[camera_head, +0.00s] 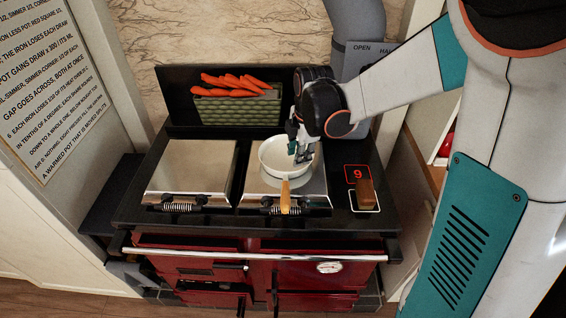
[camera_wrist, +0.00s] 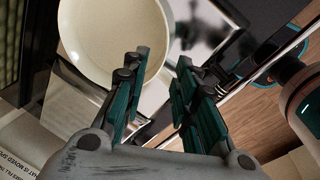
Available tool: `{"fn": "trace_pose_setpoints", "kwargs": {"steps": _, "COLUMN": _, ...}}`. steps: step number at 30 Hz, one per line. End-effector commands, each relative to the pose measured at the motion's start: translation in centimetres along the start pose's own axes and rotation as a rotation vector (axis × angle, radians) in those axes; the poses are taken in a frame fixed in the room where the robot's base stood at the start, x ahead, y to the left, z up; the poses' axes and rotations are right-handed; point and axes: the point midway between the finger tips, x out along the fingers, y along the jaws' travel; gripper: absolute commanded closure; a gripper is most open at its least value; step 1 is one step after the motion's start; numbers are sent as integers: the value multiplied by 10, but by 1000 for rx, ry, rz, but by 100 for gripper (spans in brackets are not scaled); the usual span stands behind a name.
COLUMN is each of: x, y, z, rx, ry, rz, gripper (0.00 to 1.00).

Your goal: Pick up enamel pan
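The enamel pan (camera_head: 272,157) is a round cream-white pan with a light wooden handle (camera_head: 285,195) pointing to the front. It sits upright on the right steel lid of the stove. My gripper (camera_head: 301,150) is over the right part of the pan, pointing down. In the wrist view my gripper (camera_wrist: 163,62) is open, with nothing held between the fingers. There the pan (camera_wrist: 105,40) is at the top left, and its rim runs between the two fingertips in the picture. I cannot tell whether a finger touches it. The handle is not visible in the wrist view.
The red stove (camera_head: 215,262) has a second steel lid (camera_head: 190,168) at left, bare on top. Several carrots (camera_head: 235,84) lie on a green woven thing (camera_head: 238,109) behind. A brown block (camera_head: 366,194) stands at right beside a red number 9. A front rail (camera_head: 190,253) crosses the stove.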

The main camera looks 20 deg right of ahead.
Motion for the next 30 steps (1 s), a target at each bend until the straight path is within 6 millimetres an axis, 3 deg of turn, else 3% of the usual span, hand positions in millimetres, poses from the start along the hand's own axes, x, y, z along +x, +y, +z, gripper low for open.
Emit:
{"fn": "trace_pose_setpoints", "kwargs": {"steps": 3, "x": 21, "y": 0, "z": 0, "rx": 0, "ry": 0, "rz": 0, "gripper": 74}}
{"fn": "trace_pose_setpoints", "kwargs": {"steps": 14, "x": 44, "y": 0, "z": -1, "rx": 1, "ry": 0, "rz": 0, "gripper": 74}}
{"fn": "trace_pose_setpoints", "kwargs": {"steps": 22, "x": 82, "y": -1, "z": -3, "rx": 2, "ry": 0, "rz": 1, "gripper": 74}}
{"fn": "trace_pose_setpoints", "kwargs": {"steps": 30, "x": 86, "y": -2, "z": -3, "rx": 2, "ry": 0, "rz": 1, "gripper": 74}}
